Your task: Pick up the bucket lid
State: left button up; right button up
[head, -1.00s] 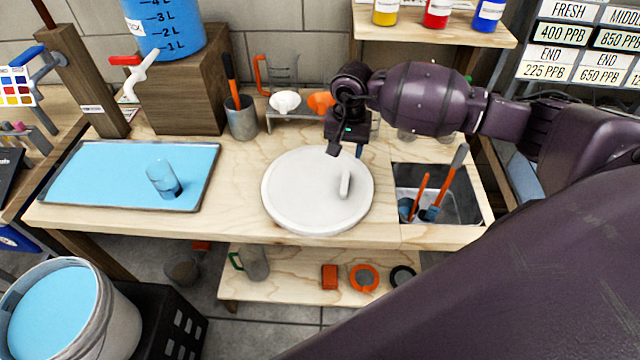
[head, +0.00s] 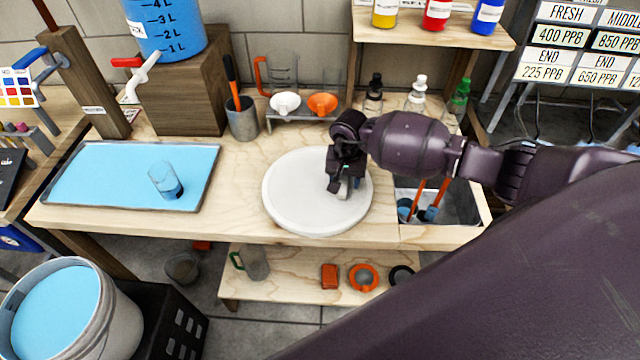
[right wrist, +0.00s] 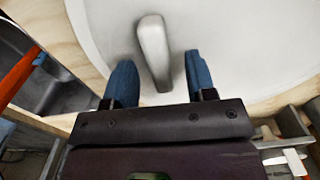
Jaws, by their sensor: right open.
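The bucket lid (head: 300,208) is a round white disc lying flat on the wooden bench, near its front edge. Its upright handle bar (right wrist: 153,52) shows in the right wrist view, between and just ahead of two blue fingertips. My right gripper (head: 343,188) is over the right part of the lid, and its jaws are open around the handle's near end. In the right wrist view the right gripper (right wrist: 160,82) has a gap on each side of the handle. In the head view the gripper partly hides the handle. My left gripper is not in view.
A sink bin (head: 468,205) with orange-handled tools is right of the lid. A blue tray (head: 110,180) with a glass beaker (head: 163,178) is to the left. Funnels and bottles stand behind. An open bucket (head: 112,310) of blue liquid stands lower left.

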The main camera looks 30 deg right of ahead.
jog(key=shift+f, duration=0.3)
jog(key=shift+c, duration=0.5)
grip_shut()
jog(key=shift+r, duration=0.1)
